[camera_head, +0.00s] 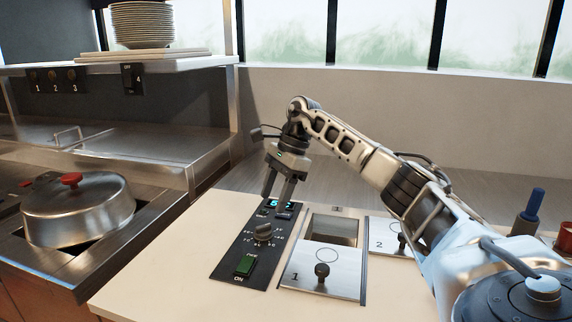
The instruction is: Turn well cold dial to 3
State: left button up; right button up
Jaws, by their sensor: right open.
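A black control panel (237,269) is set in the pale countertop. The dial's exact setting is too small to read. My right gripper (278,201) is open and empty. It points down over the back end of the panel, behind the dial and apart from it, and its fingertips partly cover the display. My left gripper is not in view.
Right of the panel are metal wells with lids (322,270) marked 1 and 2, with black knobs. A domed metal cover with a red knob (72,180) sits on the grill at left. Stacked plates (142,25) stand on a shelf above. The front counter is clear.

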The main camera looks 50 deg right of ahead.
jog(key=v, duration=0.9)
jog(key=shift+p, duration=0.4)
